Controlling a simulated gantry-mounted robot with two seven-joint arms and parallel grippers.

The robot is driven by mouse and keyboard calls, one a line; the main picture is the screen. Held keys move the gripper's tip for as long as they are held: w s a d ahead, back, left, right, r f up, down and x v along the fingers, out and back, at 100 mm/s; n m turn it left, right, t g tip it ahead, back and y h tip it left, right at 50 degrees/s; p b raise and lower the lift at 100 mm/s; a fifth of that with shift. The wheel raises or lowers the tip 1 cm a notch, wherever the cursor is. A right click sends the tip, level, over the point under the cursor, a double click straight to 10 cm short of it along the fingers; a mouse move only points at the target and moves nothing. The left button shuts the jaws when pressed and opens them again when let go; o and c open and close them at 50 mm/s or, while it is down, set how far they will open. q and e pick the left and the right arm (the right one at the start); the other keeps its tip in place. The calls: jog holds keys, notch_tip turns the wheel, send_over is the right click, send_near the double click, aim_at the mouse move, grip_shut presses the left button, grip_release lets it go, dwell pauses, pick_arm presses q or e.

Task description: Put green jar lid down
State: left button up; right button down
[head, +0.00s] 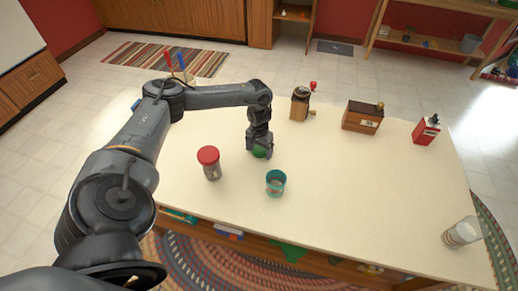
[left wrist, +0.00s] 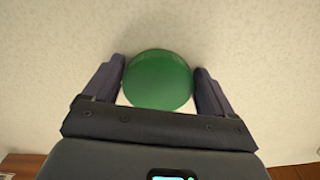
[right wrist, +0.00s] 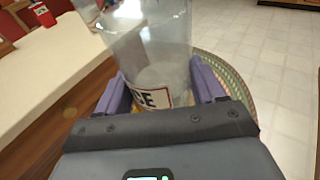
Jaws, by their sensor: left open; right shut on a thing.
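The green jar lid (head: 260,152) lies on the cream table under my left gripper (head: 261,150). In the left wrist view the round green lid (left wrist: 158,80) sits between the two fingers of my left gripper (left wrist: 160,85), which is open around it. My right gripper (right wrist: 160,90) is shut on a clear glass jar (right wrist: 152,50) with a partly hidden label ending in "CE". A rug and floor show behind this jar. My right gripper does not show in the head view.
On the table (head: 350,200) stand a red-lidded jar (head: 210,164), a teal cup (head: 275,184), a grinder (head: 300,104), a wooden box (head: 362,117) and a red tin (head: 426,129). A clear container (head: 462,232) is at the right edge. The table's middle right is clear.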

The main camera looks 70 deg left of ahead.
aim_at(259, 150)
pick_arm(q)
jog(key=shift+s+a+f, duration=0.1)
jog(key=shift+s+f, duration=0.1)
jog(key=shift+f, duration=0.65)
pick_arm(e)
jog(key=shift+f, duration=0.3)
pick_arm(q)
jog(key=shift+w+r+b, duration=0.15)
jog(key=shift+r+b, duration=0.15)
jog(key=shift+r, duration=0.3)
pick_arm(e)
jog(key=shift+w+d+f, duration=0.1)
jog(key=shift+f, duration=0.1)
notch_tip(259, 150, up, 4)
jog(key=p, duration=0.4)
jog(key=shift+r+p, duration=0.45)
jog(key=shift+p, duration=0.05)
pick_arm(q)
notch_tip(259, 150, up, 13)
jog(key=shift+f, duration=0.1)
